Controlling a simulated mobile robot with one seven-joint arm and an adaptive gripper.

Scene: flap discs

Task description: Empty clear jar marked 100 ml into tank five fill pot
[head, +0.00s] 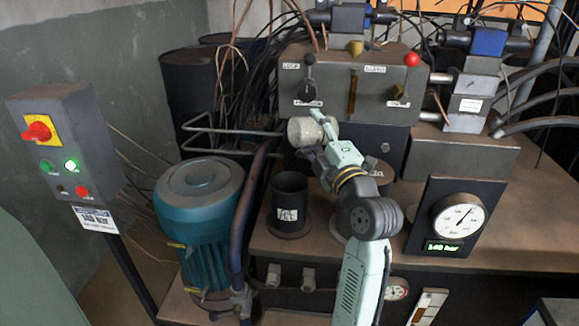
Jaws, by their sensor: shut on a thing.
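My gripper (322,140) is shut on a pale, whitish jar (302,132), which lies tilted onto its side with one end toward the left. No marking on the jar can be read, and its contents cannot be made out. It is held in the air, above and slightly right of a dark cylindrical pot (290,188) as seen in the head view. The pot stands upright with its top open and a small white label on its front, too small to read with certainty. My arm hides part of the bench to the right of the pot.
Behind the jar stands a metal block with levers (352,85) and a red knob. A teal motor (200,215) and a bent pipe are left of the pot. A pressure gauge (459,215) stands at right. A switch box (62,140) is far left.

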